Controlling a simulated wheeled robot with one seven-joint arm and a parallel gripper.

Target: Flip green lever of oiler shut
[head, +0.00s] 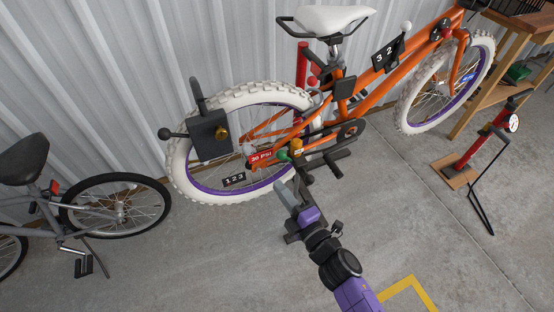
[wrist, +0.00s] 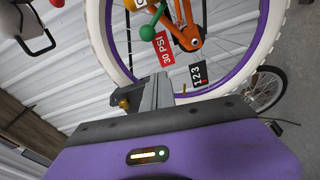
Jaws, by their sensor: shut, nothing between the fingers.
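The green lever (head: 283,155) shows as a small green knob beside the amber oiler (head: 296,146), by the rear hub of the orange bike (head: 375,82). In the wrist view the lever (wrist: 147,33) ends in a green ball, with its arm running up and right toward the oiler at the top edge. The oiler is mostly cut off there. My gripper (head: 281,190) is shut and empty, below the lever in the head view. In the wrist view my gripper's fingers (wrist: 156,93) are below the green ball, with a visible gap in the picture.
A red "30 PSI" tag (head: 261,157) and black "123" tag (head: 234,179) are near the rear wheel. A grey bike (head: 100,205) and a red pump (head: 478,145) stand at the sides. The front floor is clear.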

